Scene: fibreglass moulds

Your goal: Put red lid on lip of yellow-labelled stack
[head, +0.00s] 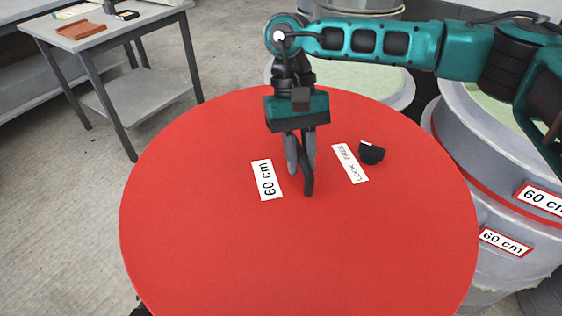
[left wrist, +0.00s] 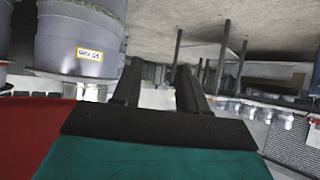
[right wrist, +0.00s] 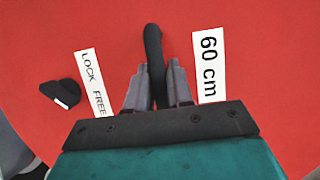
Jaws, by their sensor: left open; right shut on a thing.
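The large round red lid (head: 220,240) fills the middle of the head view, with a "60 cm" label and a "LOCK FREE" label on top. My right gripper (head: 302,165) points down at its centre and is shut on the lid's black handle (right wrist: 153,50). My left gripper (left wrist: 158,78) is open, with nothing visible between its fingers. In the left wrist view a grey drum-like mould (left wrist: 75,28) bears a yellow-edged label (left wrist: 89,54); its writing is hard to read. The lid's red surface shows at the lower left there.
A grey mould stack (head: 455,130) with red-edged "60 cm" labels stands at the right, close to the lid. Another pale-topped mould (head: 395,85) lies behind the lid. A grey table (head: 100,38) stands at the back left. Concrete floor (head: 60,200) is clear at the left.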

